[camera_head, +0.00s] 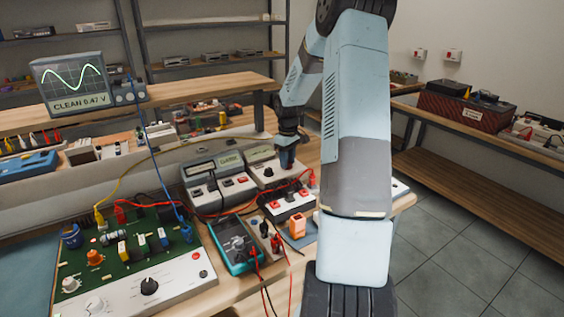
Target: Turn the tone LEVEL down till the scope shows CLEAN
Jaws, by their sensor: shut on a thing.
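The scope (70,84) stands on the upper shelf at the left; its screen shows a smooth green sine wave and reads CLEAN 0.47 V. My gripper (287,160) points down at the right part of a grey bench instrument (254,156) with a small display and a black knob (268,172) on its face. The gripper is shut on what seems to be a second knob there, which the fingers hide. I cannot read its label, so I cannot confirm that it is the LEVEL knob.
A green circuit board (128,250) with a knobbed white panel (135,290) fills the front left. A teal multimeter (233,244), a small box with red buttons (287,203) and loose leads crowd the bench near my arm. Another grey instrument (212,172) stands left of the gripper.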

